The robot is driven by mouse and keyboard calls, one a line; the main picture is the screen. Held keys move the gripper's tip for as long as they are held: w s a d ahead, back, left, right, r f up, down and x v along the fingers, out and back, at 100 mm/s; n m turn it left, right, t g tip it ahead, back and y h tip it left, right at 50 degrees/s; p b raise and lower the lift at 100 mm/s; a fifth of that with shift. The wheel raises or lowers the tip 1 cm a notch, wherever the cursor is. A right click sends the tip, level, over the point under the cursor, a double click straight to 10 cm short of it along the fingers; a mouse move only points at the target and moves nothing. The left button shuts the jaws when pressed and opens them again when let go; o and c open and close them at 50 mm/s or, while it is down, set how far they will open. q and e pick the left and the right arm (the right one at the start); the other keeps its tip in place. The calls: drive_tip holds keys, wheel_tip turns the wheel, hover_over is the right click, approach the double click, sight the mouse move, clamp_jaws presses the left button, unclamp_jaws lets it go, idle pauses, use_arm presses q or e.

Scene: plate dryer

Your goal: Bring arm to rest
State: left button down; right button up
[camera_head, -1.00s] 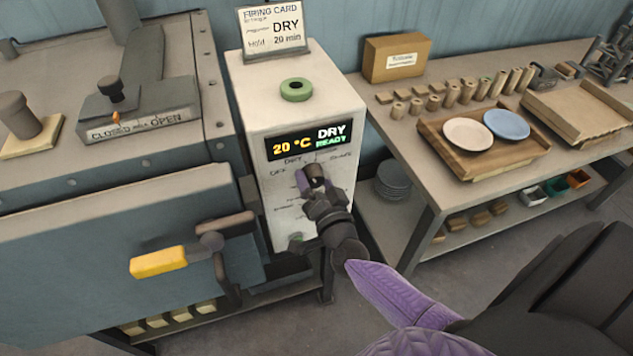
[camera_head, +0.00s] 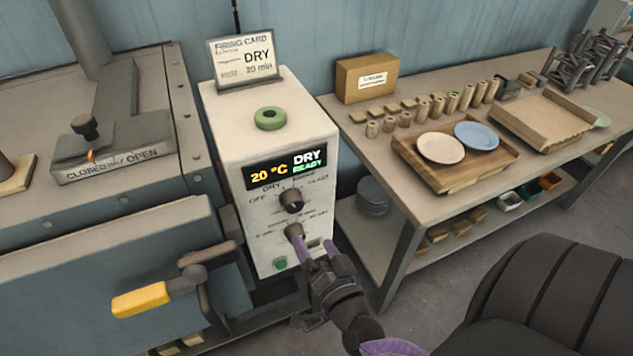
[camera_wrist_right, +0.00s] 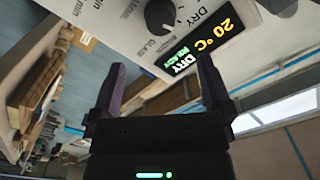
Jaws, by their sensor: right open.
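My right gripper (camera_head: 318,246) is open, with its purple fingers beside the lower knob (camera_head: 295,231) of the white control box (camera_head: 232,130). In the right wrist view, the fingers (camera_wrist_right: 162,75) are spread apart with nothing held between them. The head view does not settle whether a finger touches the lower knob. The upper knob (camera_head: 291,199) is uncovered and also shows in the right wrist view (camera_wrist_right: 161,14). The display (camera_head: 286,170) reads 20 °C, DRY, READY. My left gripper is not in view.
The kiln (camera_head: 95,240) stands at left, with a yellow-ended handle (camera_head: 141,300) sticking out in front. The workbench (camera_head: 398,205) at right carries a wooden tray (camera_head: 480,178) with two plates. A green ring (camera_head: 270,118) and a firing card (camera_head: 243,60) sit on the box.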

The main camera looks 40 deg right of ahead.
drive_tip(key=s+a+f+n+g+y+b, duration=0.2)
drive_tip(key=s+f+n+g, duration=0.15)
drive_tip(key=f, duration=0.75)
drive_tip(key=s+a+f+n+g+y+b, duration=0.2)
drive_tip(key=s+f+n+g+b, duration=0.15)
drive_tip(key=f, duration=0.65)
drive_tip(key=s+f+n+g+b, duration=0.1)
drive_tip(key=s+f+n+g, duration=0.2)
drive_tip(key=s+f+g, duration=0.2)
drive_tip(key=s+f+n+g+b, duration=0.2)
drive_tip(key=s+f+g, duration=0.3)
drive_tip(key=s+f, duration=0.6)
drive_tip(key=s+n, duration=0.1)
drive_tip(key=s, duration=0.4)
drive_tip(key=shift+s+f, duration=0.25)
drive_tip(key=shift+s, duration=0.05)
